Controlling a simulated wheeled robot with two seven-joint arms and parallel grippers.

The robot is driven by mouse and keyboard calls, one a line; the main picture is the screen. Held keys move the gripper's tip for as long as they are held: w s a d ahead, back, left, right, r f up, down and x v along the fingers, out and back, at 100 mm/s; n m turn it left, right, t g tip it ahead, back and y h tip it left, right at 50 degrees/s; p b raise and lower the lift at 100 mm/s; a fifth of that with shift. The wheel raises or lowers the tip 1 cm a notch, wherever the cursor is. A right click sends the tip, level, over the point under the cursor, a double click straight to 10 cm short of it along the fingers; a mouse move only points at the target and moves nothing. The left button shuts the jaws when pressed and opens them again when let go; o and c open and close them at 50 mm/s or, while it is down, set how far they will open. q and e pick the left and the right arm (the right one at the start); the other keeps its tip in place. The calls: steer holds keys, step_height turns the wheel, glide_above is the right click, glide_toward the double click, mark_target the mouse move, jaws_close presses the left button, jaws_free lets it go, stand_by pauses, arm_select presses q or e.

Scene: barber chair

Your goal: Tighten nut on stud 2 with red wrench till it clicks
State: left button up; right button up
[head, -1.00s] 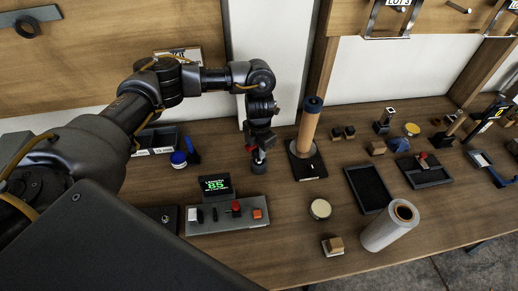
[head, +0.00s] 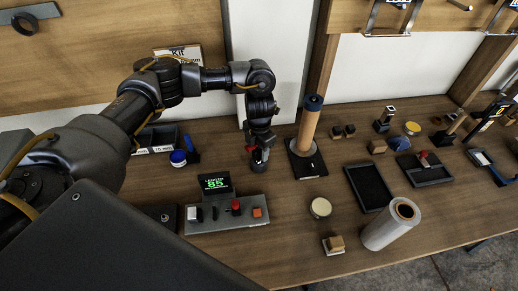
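My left gripper (head: 259,163) hangs down over the bench, just left of the cardboard tube on its dark base plate. Its fingers are small and dark, and I cannot tell whether they are open or shut. A small red part shows at the left side of the gripper; I cannot tell whether it belongs to a tool. I cannot make out a red wrench, a nut or numbered studs. A grey panel (head: 203,227) with white, black, red and orange controls lies in front of the gripper, with a green display (head: 215,184) reading 85 behind it. My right gripper is not in view.
The cardboard tube (head: 308,127) stands upright to the right of the gripper. A round tin (head: 320,208), a black tray (head: 370,187) and a white roll (head: 390,226) lie further right. A blue-lidded jar (head: 178,157) is left. Bare wood lies between panel and tin.

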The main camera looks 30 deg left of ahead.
arm_select(q)
step_height(320, 180, up, 11)
steer(key=shift+f+b, duration=0.1)
steer(key=shift+b, duration=0.2)
steer(key=shift+f, duration=0.1)
stand_by(0.4)
